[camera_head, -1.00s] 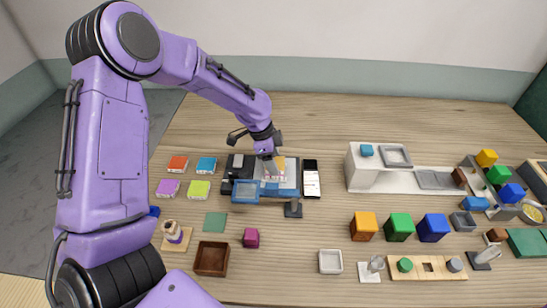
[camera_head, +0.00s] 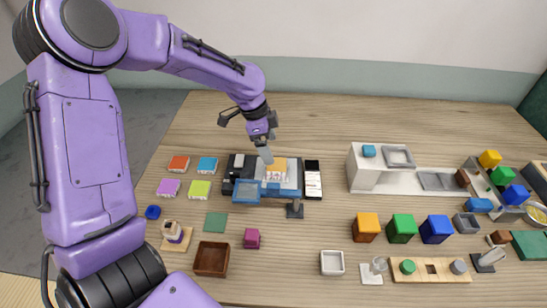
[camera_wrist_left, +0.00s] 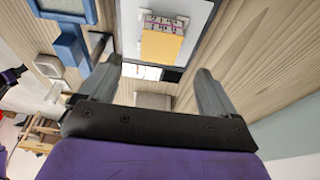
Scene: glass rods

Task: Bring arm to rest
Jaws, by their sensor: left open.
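My left gripper (camera_head: 265,153) is open and empty, hanging just above the device with the blue frame near the back middle of the table. In the left wrist view its two grey fingers (camera_wrist_left: 155,90) stand apart with nothing between them. A yellow-orange block (camera_head: 277,164) sits on the grey tray (camera_head: 291,178) of that device, beyond the fingertips; it also shows in the left wrist view (camera_wrist_left: 160,46). My right gripper is not in view.
Small coloured tiles (camera_head: 208,165) lie left of the device. A brown box (camera_head: 211,259) and a magenta cube (camera_head: 252,238) are in front. Orange, green (camera_head: 402,229) and blue cubes and a white bench (camera_head: 366,172) are to the right. Bare table lies behind the device.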

